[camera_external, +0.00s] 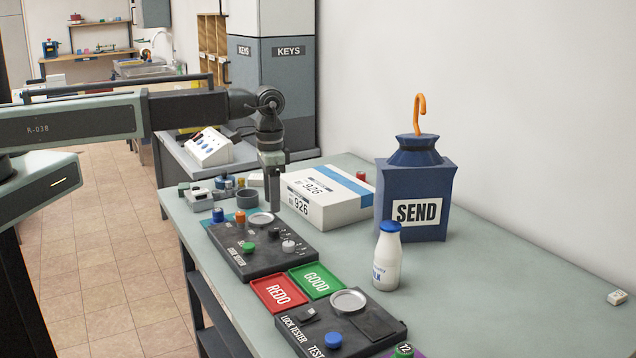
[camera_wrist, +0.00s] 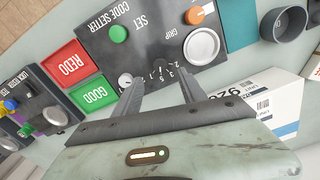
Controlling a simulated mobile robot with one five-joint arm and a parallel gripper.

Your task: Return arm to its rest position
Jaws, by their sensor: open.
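My arm (camera_external: 185,108) stretches out over the grey-green table from the left. My gripper (camera_external: 274,208) points down over the far end of the dark code setter panel (camera_external: 250,262). In the wrist view my gripper (camera_wrist: 210,90) has its two fingers spread apart with nothing between them. The code setter (camera_wrist: 150,38) lies beyond the fingers, with its green button, small numbered knob and round metal dish visible. Whether the fingertips touch the panel, I cannot tell.
Red REDO (camera_external: 279,293) and green GOOD (camera_external: 316,281) trays, a milk bottle (camera_external: 387,256) and the lock tester (camera_external: 340,325) are nearer. The table's right is mostly clear.

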